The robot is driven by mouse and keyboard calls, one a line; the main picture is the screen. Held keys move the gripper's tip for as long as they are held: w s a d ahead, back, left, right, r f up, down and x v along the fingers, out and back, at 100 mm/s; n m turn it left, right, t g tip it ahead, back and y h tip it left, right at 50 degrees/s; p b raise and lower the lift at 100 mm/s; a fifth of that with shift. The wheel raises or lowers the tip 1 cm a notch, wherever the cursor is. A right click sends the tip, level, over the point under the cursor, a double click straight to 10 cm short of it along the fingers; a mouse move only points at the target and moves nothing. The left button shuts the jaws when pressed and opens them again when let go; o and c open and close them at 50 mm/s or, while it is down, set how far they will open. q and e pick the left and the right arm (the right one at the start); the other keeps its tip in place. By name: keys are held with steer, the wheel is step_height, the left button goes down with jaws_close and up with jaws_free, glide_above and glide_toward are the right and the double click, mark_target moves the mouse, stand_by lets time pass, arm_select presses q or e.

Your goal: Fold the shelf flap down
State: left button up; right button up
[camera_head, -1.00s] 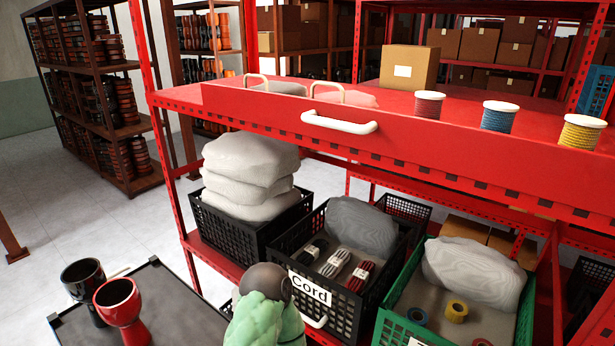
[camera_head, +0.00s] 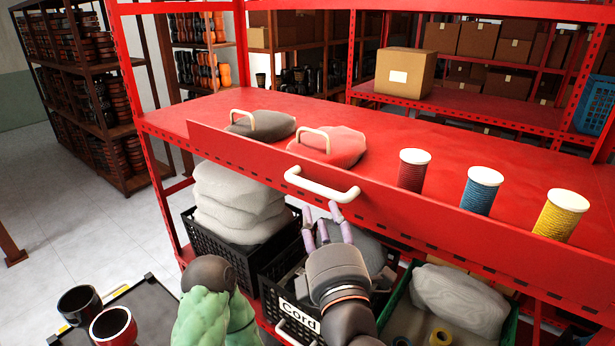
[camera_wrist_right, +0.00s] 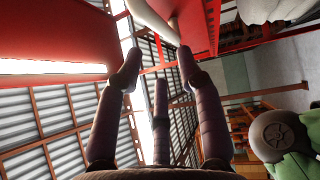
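The red flap (camera_head: 420,224) runs along the front edge of the red shelf board (camera_head: 370,122) and stands up from it. Its white bar handle (camera_head: 322,184) is on its front; the handle also shows at the top of the right wrist view (camera_wrist_right: 153,18). My right gripper (camera_head: 322,212) is just below the handle, fingers pointing up. Its fingers are spread with nothing between them, and it also shows open in the right wrist view (camera_wrist_right: 158,65). I cannot tell whether a fingertip touches the handle. My left gripper is not in view.
Below are a black crate (camera_head: 283,250) and a green crate (camera_head: 512,325). Goblet drums (camera_head: 113,327) stand lower left.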

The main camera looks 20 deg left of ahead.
mark_target(313, 188)
steer(key=p+x, duration=0.1)
steer(key=x, duration=0.9)
steer(key=shift+w+f, duration=0.1)
steer(key=shift+f, duration=0.05)
jaws_close()
